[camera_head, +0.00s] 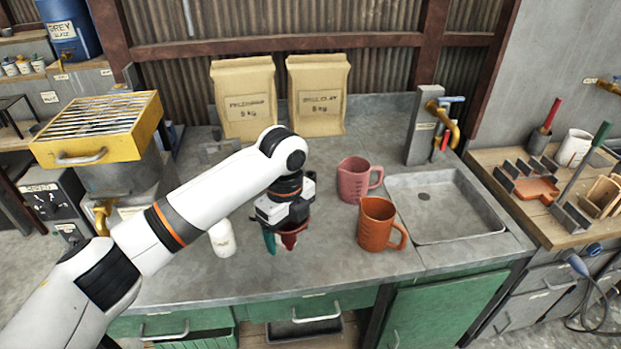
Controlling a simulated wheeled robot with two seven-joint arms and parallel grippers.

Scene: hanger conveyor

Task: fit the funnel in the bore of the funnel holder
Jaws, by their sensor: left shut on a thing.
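My left gripper (283,222) points down over the middle of the grey counter, in front of the two paper bags. It is shut on a dark red piece that looks like the funnel (291,240), mostly hidden by the gripper. A teal piece (270,243) shows just left of it; I cannot tell what it belongs to. A small grey fixture (216,151), partly behind my arm, stands at the back left of the counter; I cannot tell if it is the funnel holder. My right gripper is not in view.
A pink jug (354,180) and an orange jug (375,224) stand right of the gripper, before the sink (455,205). A white bottle (222,239) stands to its left. Two paper bags (243,98) stand at the back. The front counter strip is clear.

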